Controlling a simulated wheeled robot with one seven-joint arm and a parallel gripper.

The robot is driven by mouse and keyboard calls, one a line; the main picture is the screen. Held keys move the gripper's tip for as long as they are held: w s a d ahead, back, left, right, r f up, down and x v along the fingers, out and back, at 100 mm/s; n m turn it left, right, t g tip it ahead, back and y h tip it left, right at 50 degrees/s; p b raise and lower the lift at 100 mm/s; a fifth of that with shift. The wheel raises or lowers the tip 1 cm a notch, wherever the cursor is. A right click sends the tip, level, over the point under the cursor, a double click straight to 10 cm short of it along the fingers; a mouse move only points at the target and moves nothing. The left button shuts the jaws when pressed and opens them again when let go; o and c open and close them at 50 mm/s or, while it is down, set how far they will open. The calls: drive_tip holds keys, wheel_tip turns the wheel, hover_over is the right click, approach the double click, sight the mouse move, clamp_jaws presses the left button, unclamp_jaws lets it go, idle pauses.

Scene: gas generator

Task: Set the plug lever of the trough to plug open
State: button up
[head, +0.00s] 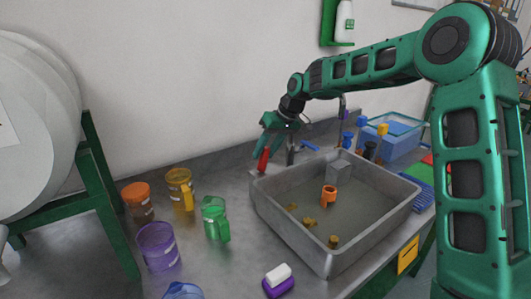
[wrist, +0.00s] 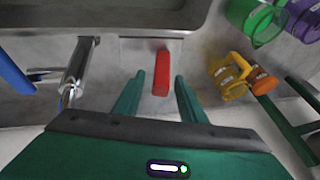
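The grey trough (head: 265,200) is set in the worktop, holding an orange piece and several small brownish pieces. A red lever (head: 263,160), which looks like the plug lever, stands at its back left corner. In the wrist view the red lever (wrist: 161,72) lies between my two green fingers, with a gap on each side. My gripper (wrist: 160,80) is open and empty; it also shows above the lever in the head view (head: 268,142). The lever's base is partly hidden in the head view.
A metal tap (wrist: 78,72) and a blue lever (wrist: 14,75) are left of the fingers in the wrist view. Yellow (head: 180,188), green (head: 214,218), orange (head: 138,202) and purple (head: 158,246) jugs stand left of the trough. The wall is close behind.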

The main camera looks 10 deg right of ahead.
drive_tip(key=v, duration=0.7)
drive_tip(key=shift+r, duration=0.15)
drive_tip(key=shift+d, duration=0.1)
drive_tip(key=c, duration=0.8)
drive_tip(key=shift+a, duration=0.4)
clamp_jaws()
drive_tip(key=s+a+r+t+h, duration=0.3)
drive_tip(key=s+a+r+h, duration=0.4)
drive_tip(key=a, duration=0.3)
drive_tip(key=d+x, duration=0.2)
drive_tip(key=x, duration=1.1)
drive_tip(key=shift+r, duration=0.2)
